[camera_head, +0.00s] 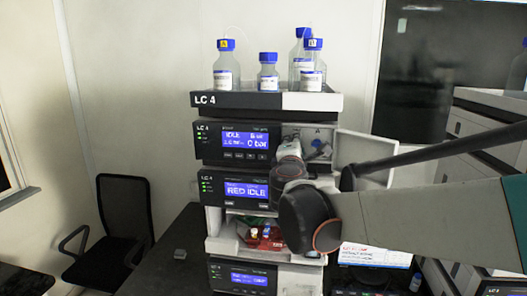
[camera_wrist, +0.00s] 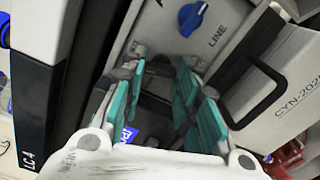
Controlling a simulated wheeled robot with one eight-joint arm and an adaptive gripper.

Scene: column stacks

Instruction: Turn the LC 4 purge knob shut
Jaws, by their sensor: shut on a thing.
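The LC 4 stack has its pump module (camera_head: 215,143) open at the right. My gripper (camera_head: 287,152) reaches into the open bay. In the wrist view its teal-padded fingers (camera_wrist: 160,68) close around a small dark part at the bay panel, which I take to be the purge knob; the fingers and shadow mostly hide it. A separate blue knob (camera_wrist: 193,18) marked LINE sits on the panel beside the fingertips, clear of them. It also shows in the head view (camera_head: 319,146), to the right of my gripper.
The pump's pale door (camera_head: 366,156) stands open to the right, close to my arm; its dark handle (camera_wrist: 262,92) shows in the wrist view. Capped bottles (camera_head: 267,72) stand in the top tray (camera_head: 238,100). A black chair (camera_head: 124,212) is at the left.

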